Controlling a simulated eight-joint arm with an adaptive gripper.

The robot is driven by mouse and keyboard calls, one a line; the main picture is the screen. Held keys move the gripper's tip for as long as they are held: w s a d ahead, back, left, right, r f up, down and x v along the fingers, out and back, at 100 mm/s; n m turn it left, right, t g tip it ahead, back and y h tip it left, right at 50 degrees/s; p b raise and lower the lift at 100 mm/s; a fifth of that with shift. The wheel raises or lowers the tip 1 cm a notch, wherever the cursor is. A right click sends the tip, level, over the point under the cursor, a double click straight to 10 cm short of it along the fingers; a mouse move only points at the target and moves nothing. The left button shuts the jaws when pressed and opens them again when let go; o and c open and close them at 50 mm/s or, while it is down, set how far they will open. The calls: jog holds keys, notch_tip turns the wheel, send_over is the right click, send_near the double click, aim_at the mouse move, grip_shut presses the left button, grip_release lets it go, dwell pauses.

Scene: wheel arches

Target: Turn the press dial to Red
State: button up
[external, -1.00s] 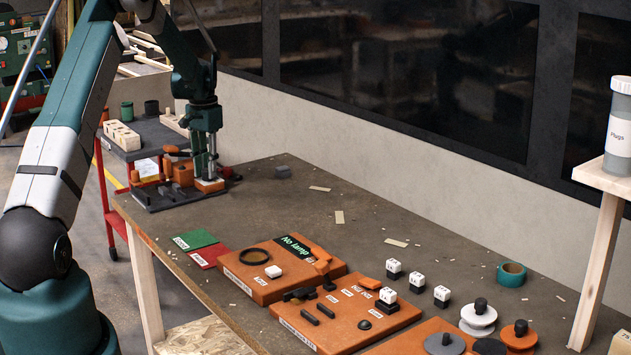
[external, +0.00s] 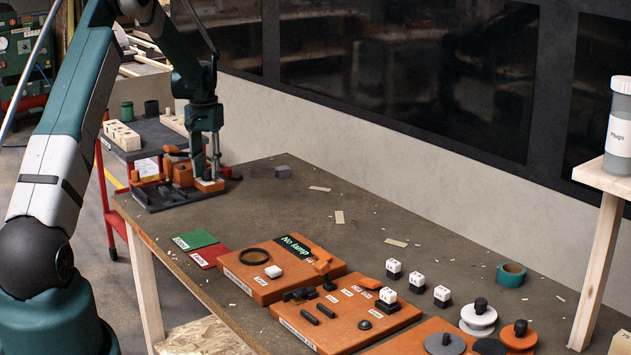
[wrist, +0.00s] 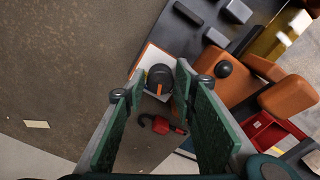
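The press dial is a round black knob (wrist: 160,76) with an orange pointer line, on a white plate with small coloured marks. The line points toward the bottom of the wrist picture; the mark it meets is too small to read. In the external view, the dial's orange and white block (external: 209,186) is at the table's far left end, with the knob mostly hidden by my gripper. My gripper (wrist: 161,84) is open, its green fingers on either side of the knob with gaps showing. In the external view, my gripper (external: 207,170) points down over this block.
A red and black hook-shaped item (wrist: 162,125) lies close to the dial. Orange press parts (wrist: 288,97) and a dark base (wrist: 217,40) crowd the right of the wrist view. Orange boards (external: 262,288) fill the table's near part.

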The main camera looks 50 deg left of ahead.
aim_at(208, 169)
jog(key=shift+m, duration=0.5)
jog(key=shift+m+p, duration=1.15)
jog(key=shift+m, duration=0.55)
jog(key=shift+r, duration=0.2)
notch_tip(208, 169, up, 8)
jog(key=shift+d+f, duration=0.1)
jog(key=shift+f, duration=0.05)
jog(key=w+d+r, duration=0.2)
jog(key=d+r, duration=0.5)
jog(key=d, duration=0.3)
jog(key=w+d+r+t+y+b, duration=0.1)
jog(key=d+r, duration=0.6)
jog(key=d, duration=0.3)
jog(key=shift+w+d+r+m, duration=0.15)
jog(key=shift+w+d+m, duration=0.15)
jog(key=shift+w, duration=0.1)
jog(key=shift+a, duration=0.1)
